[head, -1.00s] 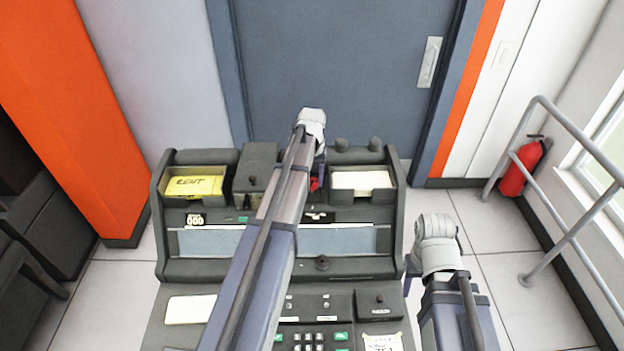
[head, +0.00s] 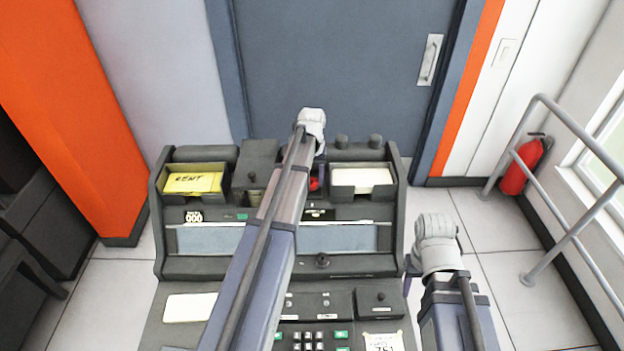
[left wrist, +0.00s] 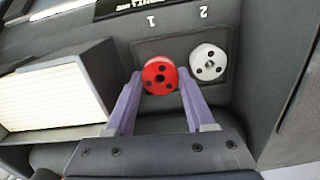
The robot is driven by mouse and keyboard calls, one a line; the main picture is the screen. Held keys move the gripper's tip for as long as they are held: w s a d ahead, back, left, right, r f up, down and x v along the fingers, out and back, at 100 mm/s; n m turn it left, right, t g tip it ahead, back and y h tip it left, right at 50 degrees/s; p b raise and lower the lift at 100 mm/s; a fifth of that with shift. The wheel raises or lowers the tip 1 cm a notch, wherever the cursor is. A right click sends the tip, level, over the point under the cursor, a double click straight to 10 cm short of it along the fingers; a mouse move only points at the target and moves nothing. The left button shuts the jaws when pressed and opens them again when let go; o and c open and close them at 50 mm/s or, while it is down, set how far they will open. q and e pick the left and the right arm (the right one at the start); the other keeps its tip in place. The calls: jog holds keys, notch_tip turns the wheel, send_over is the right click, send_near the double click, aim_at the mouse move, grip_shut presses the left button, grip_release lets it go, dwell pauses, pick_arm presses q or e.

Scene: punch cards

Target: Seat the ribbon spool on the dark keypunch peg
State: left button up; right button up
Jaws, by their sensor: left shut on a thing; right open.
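The red ribbon spool (left wrist: 160,75), a round disc with dark holes, is between the two purple fingers of my left gripper (left wrist: 159,82) in the left wrist view. The gripper is shut on it. The spool is over the recessed panel beside the mark "1". I cannot tell whether it touches the panel, and no peg shows under it. In the head view only a bit of red (head: 315,184) shows past my left arm. My right gripper (head: 412,266) is open, mostly hidden behind its wrist, beside the machine's right edge.
A white spool-like disc (left wrist: 208,62) sits by the mark "2", close to the red one. A card tray (left wrist: 55,90) is at the left of that view. The dark keypunch machine (head: 335,267) carries a yellow card stack (head: 194,183) and a pale stack (head: 361,179).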

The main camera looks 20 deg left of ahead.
pick_arm(q)
jog(key=shift+f, duration=0.25)
jog(key=shift+f+b, duration=0.25)
jog(key=shift+b, duration=0.2)
jog(key=shift+f, duration=0.2)
dwell(0.4)
jog(key=o, duration=1.6)
jog(key=shift+r, duration=0.2)
